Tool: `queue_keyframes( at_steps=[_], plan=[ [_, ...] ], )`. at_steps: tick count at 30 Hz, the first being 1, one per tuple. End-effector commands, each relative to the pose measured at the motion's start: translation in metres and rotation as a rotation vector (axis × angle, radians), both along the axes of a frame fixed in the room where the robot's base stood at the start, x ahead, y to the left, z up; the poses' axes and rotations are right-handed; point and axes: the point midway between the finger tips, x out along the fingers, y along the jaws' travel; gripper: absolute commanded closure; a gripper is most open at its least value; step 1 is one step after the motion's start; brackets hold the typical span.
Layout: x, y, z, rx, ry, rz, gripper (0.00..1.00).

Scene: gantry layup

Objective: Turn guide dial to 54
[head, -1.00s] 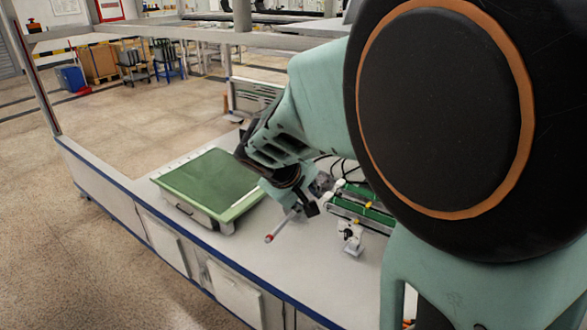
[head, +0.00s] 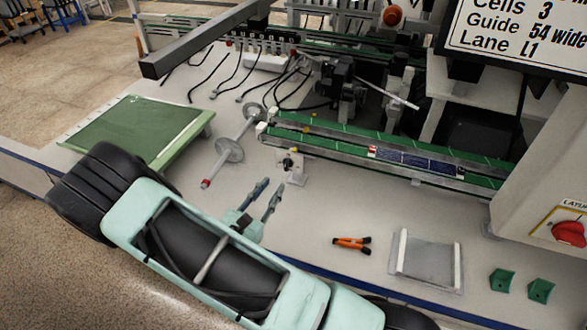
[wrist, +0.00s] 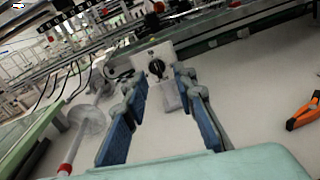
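The guide dial (head: 289,162) is a black round knob on a small white upright stand, at the front of the green conveyor in the head view. In the wrist view the black knob (wrist: 157,67) faces me, between and beyond my fingertips. Its number marks are too small to read. My gripper (head: 270,188) is in front of the dial, pointing at it, and looks apart from it. In the wrist view my gripper (wrist: 160,84) is open, with blue-padded fingers and nothing between them. A sign (head: 520,35) reads "Guide 54 wide".
A grey disc on a red-tipped rod (head: 228,150) stands left of the dial. A green-topped panel (head: 140,128) is farther left. Orange-handled pliers (head: 352,243), a grey tray (head: 398,262) and green brackets (head: 503,280) lie right. The conveyor (head: 340,138) runs behind the dial.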

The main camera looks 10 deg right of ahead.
Motion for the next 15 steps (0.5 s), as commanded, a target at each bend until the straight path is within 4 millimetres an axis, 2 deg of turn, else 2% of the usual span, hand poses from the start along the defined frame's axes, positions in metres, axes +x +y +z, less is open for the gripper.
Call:
queue_keyframes(
  at_steps=[1,3,8,15],
  plan=[
    [-0.002,0.004,-0.011,-0.037,0.016,0.032,0.75],
    [-0.003,0.009,-0.019,-0.070,0.028,0.067,0.75],
    [-0.003,0.013,-0.027,-0.099,0.040,0.101,0.75],
    [0.023,-0.005,-0.027,-0.101,0.039,0.098,0.75]
  ],
)
